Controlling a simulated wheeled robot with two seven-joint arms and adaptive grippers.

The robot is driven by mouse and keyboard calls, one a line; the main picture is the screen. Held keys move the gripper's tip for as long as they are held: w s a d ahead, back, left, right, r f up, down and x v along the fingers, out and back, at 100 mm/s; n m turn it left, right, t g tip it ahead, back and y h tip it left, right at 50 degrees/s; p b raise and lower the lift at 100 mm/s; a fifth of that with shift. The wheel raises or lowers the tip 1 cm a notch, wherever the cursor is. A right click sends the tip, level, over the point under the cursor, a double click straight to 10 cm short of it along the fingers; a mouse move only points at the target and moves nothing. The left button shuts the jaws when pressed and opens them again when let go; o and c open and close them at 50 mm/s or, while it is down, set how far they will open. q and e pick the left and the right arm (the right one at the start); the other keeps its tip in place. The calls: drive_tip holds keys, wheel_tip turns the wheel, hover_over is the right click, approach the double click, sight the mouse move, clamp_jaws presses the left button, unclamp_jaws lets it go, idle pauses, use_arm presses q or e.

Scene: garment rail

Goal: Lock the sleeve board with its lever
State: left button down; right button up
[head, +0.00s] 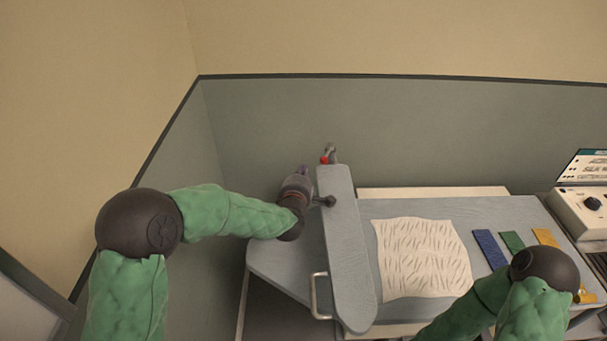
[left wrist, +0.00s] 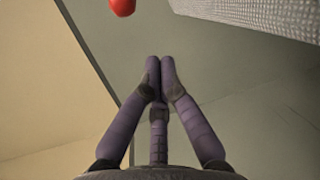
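The sleeve board (head: 347,255) is a long, narrow grey padded board, lying lengthwise away from me over the left part of the ironing table. The lever's red knob (head: 324,160) shows by the board's far end, on a small metal part (head: 332,152). My left gripper (head: 304,171) is just left of the board's far end, near the red knob but apart from it. In the left wrist view its purple fingers (left wrist: 160,66) meet at the tips with nothing between them. The red knob (left wrist: 122,6) is at that view's top edge, beyond the fingertips. My right gripper is not in view.
A cream cloth (head: 425,257) lies on the grey ironing table (head: 385,209). Blue (head: 489,248), green (head: 512,241) and yellow (head: 545,237) strips lie to its right. A white control box (head: 580,213) stands at far right. A metal handle (head: 314,295) is by the board's near left side.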

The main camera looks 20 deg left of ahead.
sight(325, 176)
use_arm(q)
drive_tip(key=shift+w+d+b, duration=0.1)
drive_tip(key=shift+w+d, duration=0.3)
drive_tip(key=shift+w, duration=0.35)
drive_tip(key=shift+w+d+b, duration=0.1)
drive_tip(key=shift+w+d, duration=0.35)
drive_tip(key=shift+w, duration=0.3)
drive_tip(key=shift+w+d+b, duration=0.1)
drive_tip(key=shift+w+d, duration=0.3)
drive_tip(key=shift+w, duration=0.35)
drive_tip(key=shift+d+f+b, duration=0.1)
drive_tip(key=shift+d+b, duration=0.2)
drive_tip(key=shift+b, duration=0.1)
drive_tip(key=shift+s+d+b, duration=0.15)
drive_tip(key=shift+d+b, duration=0.35)
drive_tip(key=shift+d, duration=0.1)
drive_tip(key=shift+s+d+b, duration=0.15)
drive_tip(key=shift+d+b, duration=0.35)
drive_tip(key=shift+d, duration=0.3)
